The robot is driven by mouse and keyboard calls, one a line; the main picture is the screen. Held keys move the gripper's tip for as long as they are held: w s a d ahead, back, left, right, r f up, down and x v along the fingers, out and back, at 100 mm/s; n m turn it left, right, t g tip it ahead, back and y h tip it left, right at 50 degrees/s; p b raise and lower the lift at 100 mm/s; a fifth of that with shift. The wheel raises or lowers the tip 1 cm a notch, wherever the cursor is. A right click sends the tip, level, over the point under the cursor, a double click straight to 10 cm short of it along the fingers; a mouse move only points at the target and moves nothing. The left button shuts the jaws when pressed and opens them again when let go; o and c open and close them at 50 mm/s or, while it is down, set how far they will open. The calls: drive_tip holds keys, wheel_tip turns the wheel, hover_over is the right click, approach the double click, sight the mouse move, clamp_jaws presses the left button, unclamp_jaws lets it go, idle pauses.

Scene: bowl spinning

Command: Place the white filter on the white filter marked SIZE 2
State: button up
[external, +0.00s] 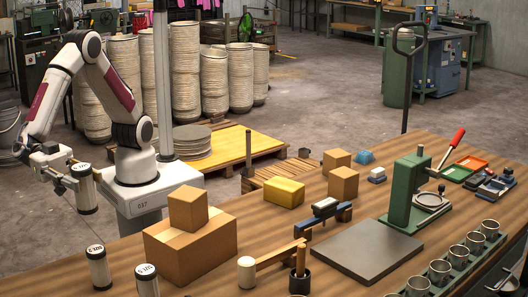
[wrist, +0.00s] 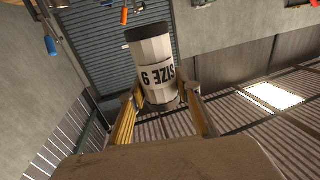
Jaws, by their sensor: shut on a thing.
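My gripper (external: 70,176) is shut on a white filter (external: 84,190) with dark ends, held roughly upright in the air at the left. The held filter is apart from and above both.
A large cardboard box (external: 190,248) with a smaller box (external: 188,208) on top stands right of the filters. A mallet (external: 265,262) and a grey plate (external: 366,250) lie further right. A green press (external: 405,190) stands beyond.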

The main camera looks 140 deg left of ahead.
sight(87, 205)
drive_tip(key=shift+f, duration=3.15)
drive_tip(key=shift+f, duration=1.9)
drive_tip(key=shift+f, duration=0.1)
drive_tip(key=o, duration=1.2)
drive_tip(key=shift+c, duration=0.2)
